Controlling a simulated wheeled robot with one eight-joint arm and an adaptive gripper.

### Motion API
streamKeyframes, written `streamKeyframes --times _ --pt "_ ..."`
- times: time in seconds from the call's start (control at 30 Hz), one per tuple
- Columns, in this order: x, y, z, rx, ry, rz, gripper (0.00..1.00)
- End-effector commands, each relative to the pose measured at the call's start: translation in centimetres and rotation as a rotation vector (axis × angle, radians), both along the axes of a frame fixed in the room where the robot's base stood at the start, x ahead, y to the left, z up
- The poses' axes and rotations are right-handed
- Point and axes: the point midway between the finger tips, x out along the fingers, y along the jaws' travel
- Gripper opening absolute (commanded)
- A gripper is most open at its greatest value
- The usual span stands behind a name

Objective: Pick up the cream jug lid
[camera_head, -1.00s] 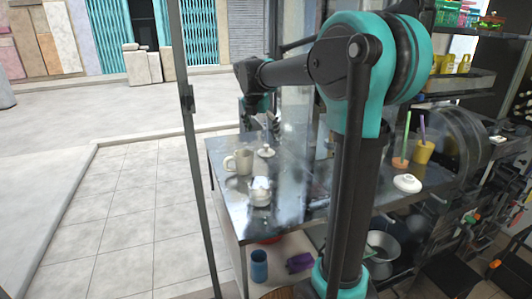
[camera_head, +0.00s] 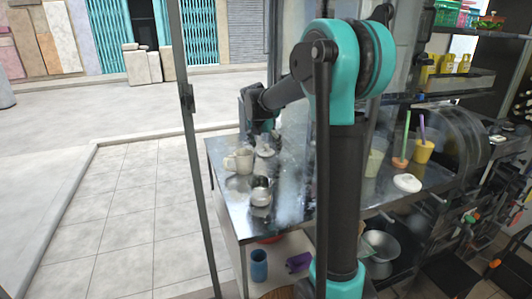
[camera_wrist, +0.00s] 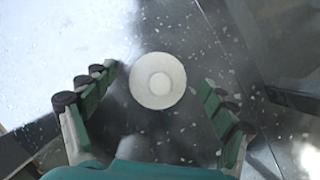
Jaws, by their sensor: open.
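A round cream-white lid with a small raised knob (camera_wrist: 158,80) lies on the dark speckled metal counter in the wrist view. It also shows in the head view (camera_head: 265,152), just right of the cream mug. My gripper (camera_wrist: 160,79) is open, with one teal and black finger on each side of the lid and visible gaps to both. In the head view my gripper (camera_head: 262,138) hangs close above the lid. Whether the fingertips touch the counter cannot be told. A small pale jug (camera_head: 261,196) stands nearer the counter's front.
The cream mug (camera_head: 240,161) stands left of the lid. Another white lid-like piece (camera_head: 407,183) lies at the right, near an orange stand with a green rod (camera_head: 400,162) and a yellow cup (camera_head: 423,151). A dark post (camera_head: 190,110) rises at the counter's left.

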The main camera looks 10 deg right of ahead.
Motion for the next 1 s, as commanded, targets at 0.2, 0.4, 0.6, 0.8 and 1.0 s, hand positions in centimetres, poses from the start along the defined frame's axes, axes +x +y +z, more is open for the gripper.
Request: streamKeyframes --times 0.2,0.4,0.6,0.8,1.0 --pt "0.0 0.0 0.0 0.0 0.0 0.0 0.68" --pt "0.0 0.0 0.0 0.0 0.0 0.0 0.43" --pt "0.0 0.0 0.0 0.0 0.0 0.0 0.34" --pt "0.0 0.0 0.3 0.0 0.0 0.0 0.34" --pt "0.0 0.0 2.1 0.0 0.0 0.0 0.34"
